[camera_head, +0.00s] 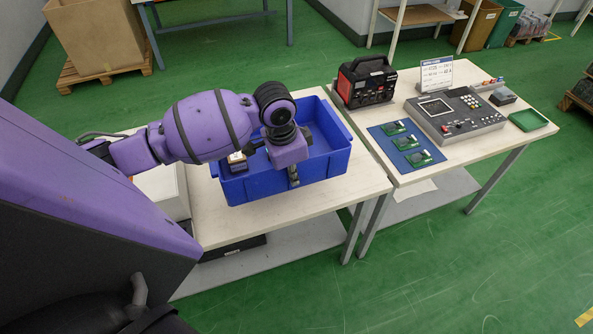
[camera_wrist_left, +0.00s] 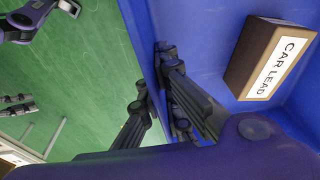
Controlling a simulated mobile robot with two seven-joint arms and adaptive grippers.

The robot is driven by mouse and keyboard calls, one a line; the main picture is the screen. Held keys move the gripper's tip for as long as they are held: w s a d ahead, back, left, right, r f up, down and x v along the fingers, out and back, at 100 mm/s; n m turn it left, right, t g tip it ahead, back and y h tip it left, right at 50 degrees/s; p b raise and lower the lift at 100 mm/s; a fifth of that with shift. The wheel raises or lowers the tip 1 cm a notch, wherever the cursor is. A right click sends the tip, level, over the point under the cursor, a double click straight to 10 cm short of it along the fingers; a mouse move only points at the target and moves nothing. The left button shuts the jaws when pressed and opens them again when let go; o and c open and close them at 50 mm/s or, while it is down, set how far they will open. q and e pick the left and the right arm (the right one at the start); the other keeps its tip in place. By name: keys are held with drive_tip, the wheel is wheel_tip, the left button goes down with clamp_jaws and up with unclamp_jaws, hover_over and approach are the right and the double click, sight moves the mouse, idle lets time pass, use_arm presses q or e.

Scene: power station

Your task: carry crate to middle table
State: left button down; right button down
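The blue crate (camera_head: 339,164) stands on the left white table (camera_head: 357,190). Inside it are a small brown box (camera_head: 237,160), labelled CAR LEAD (camera_wrist_left: 272,60) in the left wrist view, and dark items partly hidden by my arm. My left gripper (camera_head: 293,177) points down at the crate's front wall. The crate looks level on the table.
A second table (camera_head: 451,152) on the right, beside a narrow gap, holds a red-black power unit (camera_head: 366,82), blue mat (camera_head: 407,144), control console (camera_head: 455,115) and green tray (camera_head: 528,120). A pale box (camera_head: 160,187) is left of the crate. The floor in front is clear.

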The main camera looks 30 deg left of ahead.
use_arm(q)
drive_tip(key=w+f, duration=0.2)
drive_tip(key=w+a+f, duration=0.1)
drive_tip(key=w+f, duration=0.1)
drive_tip(key=w, duration=0.1)
drive_tip(key=w+a+f+b, duration=0.1)
drive_tip(key=w+f, duration=0.1)
drive_tip(key=f, duration=0.1)
drive_tip(key=shift+w+a, duration=0.25)
drive_tip(key=shift+w, duration=0.1)
drive_tip(key=shift+w+f, duration=0.15)
drive_tip(key=shift+f, duration=1.6)
drive_tip(key=c, duration=2.3)
unclamp_jaws()
drive_tip(key=shift+f, duration=0.1)
drive_tip(key=o, duration=0.3)
drive_tip(key=r, duration=0.4)
drive_tip(key=s+r, duration=0.1)
drive_tip(key=r, duration=0.3)
drive_tip(key=s+a+r, duration=0.1)
drive_tip(key=r, duration=0.3)
drive_tip(key=shift+r+p, duration=0.15)
drive_tip(key=shift+p, duration=0.15)
